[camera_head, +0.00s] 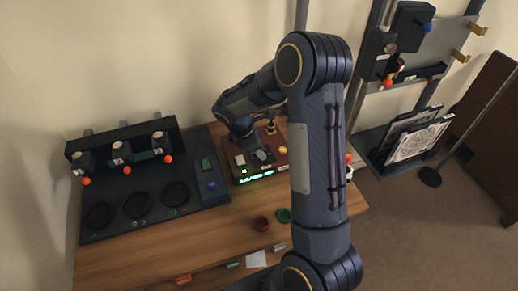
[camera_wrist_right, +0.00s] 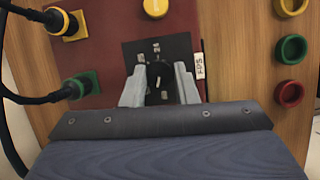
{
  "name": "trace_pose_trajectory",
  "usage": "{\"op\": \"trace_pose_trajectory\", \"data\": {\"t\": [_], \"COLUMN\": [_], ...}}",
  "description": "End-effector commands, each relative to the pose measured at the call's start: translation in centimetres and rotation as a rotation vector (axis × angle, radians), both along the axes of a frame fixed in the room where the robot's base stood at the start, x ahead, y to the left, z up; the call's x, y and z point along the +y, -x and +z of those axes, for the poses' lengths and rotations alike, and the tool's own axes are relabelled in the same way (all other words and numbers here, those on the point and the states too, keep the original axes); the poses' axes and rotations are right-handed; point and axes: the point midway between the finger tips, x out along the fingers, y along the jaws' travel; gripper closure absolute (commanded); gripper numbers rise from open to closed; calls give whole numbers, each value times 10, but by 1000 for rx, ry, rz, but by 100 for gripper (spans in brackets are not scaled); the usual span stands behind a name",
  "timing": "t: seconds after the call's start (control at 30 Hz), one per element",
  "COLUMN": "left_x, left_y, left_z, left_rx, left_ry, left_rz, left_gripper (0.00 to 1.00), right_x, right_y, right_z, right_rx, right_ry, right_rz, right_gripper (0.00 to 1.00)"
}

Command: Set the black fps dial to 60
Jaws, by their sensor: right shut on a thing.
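The black fps dial (camera_wrist_right: 158,84) sits on a black plate (camera_wrist_right: 178,46) beside a white FPS label (camera_wrist_right: 199,66). My right gripper (camera_wrist_right: 160,78) is shut on the dial, with one grey finger on each side. Small white marks show on the plate, but most are too small to read and the fingers hide some. In the head view my right gripper (camera_head: 251,156) is over the dark red panel (camera_head: 281,139), and the dial is hard to make out there. My left gripper is not in view.
A green-lit display (camera_head: 257,176) is on the panel's front. A red cup (camera_head: 262,223) and a green cup (camera_head: 284,215) stand on the wooden table. A dark rack (camera_head: 205,200) is at left.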

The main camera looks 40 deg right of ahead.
Motion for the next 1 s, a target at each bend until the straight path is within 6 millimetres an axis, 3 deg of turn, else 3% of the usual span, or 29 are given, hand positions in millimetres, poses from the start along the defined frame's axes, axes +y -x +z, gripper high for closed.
{"op": "trace_pose_trajectory", "data": {"t": [0.5, 1.0], "left_x": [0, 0], "left_y": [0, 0], "left_z": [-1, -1], "left_rx": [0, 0], "left_ry": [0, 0], "left_rz": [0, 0], "left_gripper": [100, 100], "right_x": [0, 0], "right_y": [2, 2], "right_z": [1, 0], "right_rx": [-2, -1], "right_ry": [1, 0], "right_rz": [311, 357], "right_gripper": [96, 96]}}
